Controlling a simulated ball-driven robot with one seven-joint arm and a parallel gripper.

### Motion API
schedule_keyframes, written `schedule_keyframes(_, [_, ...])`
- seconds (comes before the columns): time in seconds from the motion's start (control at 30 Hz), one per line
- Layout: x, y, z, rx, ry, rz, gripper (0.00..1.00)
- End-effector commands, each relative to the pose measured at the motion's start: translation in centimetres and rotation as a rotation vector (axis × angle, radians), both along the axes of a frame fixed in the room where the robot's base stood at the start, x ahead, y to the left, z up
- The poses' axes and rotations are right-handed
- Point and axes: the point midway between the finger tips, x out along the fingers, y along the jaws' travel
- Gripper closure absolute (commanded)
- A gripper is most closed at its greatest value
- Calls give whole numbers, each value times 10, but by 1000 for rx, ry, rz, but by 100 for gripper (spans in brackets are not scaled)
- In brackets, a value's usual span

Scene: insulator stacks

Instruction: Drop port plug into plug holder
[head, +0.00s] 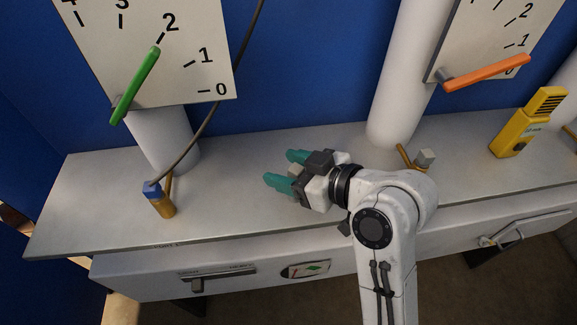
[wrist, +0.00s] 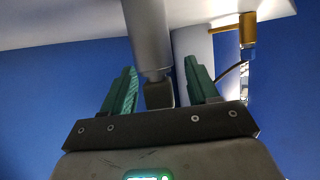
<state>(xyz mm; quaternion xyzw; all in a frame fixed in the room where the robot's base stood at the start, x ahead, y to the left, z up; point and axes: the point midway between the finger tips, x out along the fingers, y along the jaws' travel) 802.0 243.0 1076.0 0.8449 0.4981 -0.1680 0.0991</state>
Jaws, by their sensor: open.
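My gripper (head: 282,168) is open above the bench, its teal fingers pointing left. A small grey-beige block (head: 295,170) shows between the fingers near the palm. In the wrist view, a grey cylinder with a dark square end (wrist: 158,92) stands between the fingers, with a gap on each side. It looks like the port plug, but I cannot tell for sure. A brass port (head: 164,206) with a blue-capped cable stands on the bench at left; it also shows in the wrist view (wrist: 247,30). A brass fitting with a grey block (head: 424,158) sits behind my arm. I cannot identify the plug holder.
White columns (head: 401,85) rise from the grey bench (head: 95,215), with dial boards carrying a green lever (head: 136,85) and an orange lever (head: 487,72). A yellow device (head: 528,122) stands at right. A dark cable hangs at left. The bench between left port and gripper is clear.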

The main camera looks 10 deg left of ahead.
Motion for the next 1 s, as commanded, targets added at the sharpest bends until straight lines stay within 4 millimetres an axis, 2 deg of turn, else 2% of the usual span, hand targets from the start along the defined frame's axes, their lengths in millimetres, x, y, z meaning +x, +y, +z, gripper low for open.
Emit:
schedule_keyframes(0.27, [-2, -5, 2, 1, 0, -2, 41])
schedule_keyframes(0.7, [-36, -68, 31, 1, -2, -4, 41])
schedule_keyframes(1.0, [-48, -87, 41, 0, 0, -1, 41])
